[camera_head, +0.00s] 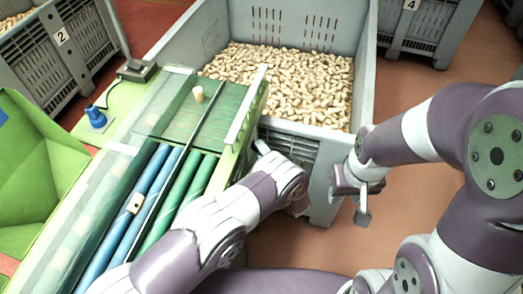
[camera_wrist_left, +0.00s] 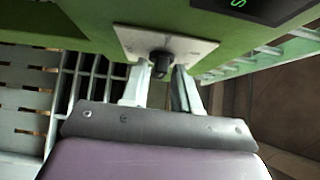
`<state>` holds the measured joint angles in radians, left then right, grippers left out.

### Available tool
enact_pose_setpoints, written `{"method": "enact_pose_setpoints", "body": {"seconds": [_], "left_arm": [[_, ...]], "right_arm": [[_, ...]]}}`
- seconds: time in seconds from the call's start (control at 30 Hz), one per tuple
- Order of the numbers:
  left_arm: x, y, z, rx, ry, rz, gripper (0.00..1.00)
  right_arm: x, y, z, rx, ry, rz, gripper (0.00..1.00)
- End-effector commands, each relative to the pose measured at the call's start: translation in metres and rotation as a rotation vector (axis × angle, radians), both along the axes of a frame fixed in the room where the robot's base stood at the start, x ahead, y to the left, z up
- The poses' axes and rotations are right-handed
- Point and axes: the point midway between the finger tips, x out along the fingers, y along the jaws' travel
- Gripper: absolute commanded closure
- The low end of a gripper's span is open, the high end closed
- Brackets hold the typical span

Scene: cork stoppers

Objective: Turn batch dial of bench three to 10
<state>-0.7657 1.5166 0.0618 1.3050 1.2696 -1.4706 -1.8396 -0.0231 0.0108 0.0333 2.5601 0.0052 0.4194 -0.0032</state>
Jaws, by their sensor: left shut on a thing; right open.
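In the left wrist view a small black dial knob (camera_wrist_left: 160,65) stands out from a pale metal plate (camera_wrist_left: 185,47) on a green panel (camera_wrist_left: 85,30). My left gripper (camera_wrist_left: 161,88) has one finger on each side of the knob and is shut on it. A dark display (camera_wrist_left: 255,8) with a green character shows at the top edge; it is cut off and I cannot read its full value. In the head view the dial is hidden, and my left wrist reaches the side of the green bench (camera_head: 235,155). My right gripper (camera_head: 362,208) is open and empty, out to the right.
A large grey crate (camera_head: 368,75) full of corks stands behind the bench. Blue and green rollers (camera_head: 150,190) run along the bench, with single corks on top. A blue knob-like part (camera_head: 95,116) and a dark box (camera_head: 137,70) sit at its left.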

Motion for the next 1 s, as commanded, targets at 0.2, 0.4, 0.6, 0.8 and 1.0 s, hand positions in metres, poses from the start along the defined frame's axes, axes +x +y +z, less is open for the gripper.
{"method": "enact_pose_setpoints", "body": {"seconds": [0.2,0.4,0.6,0.8,1.0], "left_arm": [[0.001,0.000,0.004,0.030,0.107,0.002,1.00],[0.002,0.000,0.007,0.074,0.251,0.003,1.00],[0.003,0.001,0.009,0.115,0.386,0.004,1.00],[0.003,0.000,0.010,0.147,0.487,0.005,1.00],[0.004,0.000,0.010,0.165,0.544,0.005,1.00]], "right_arm": [[0.000,0.000,0.002,0.000,0.000,0.000,0.57],[0.000,0.000,0.004,0.000,0.000,0.000,0.57],[0.000,0.000,0.007,0.000,0.000,0.000,0.57],[0.000,0.000,0.010,0.000,0.000,0.000,0.57],[0.000,0.000,0.011,0.000,0.000,0.000,0.57]]}}
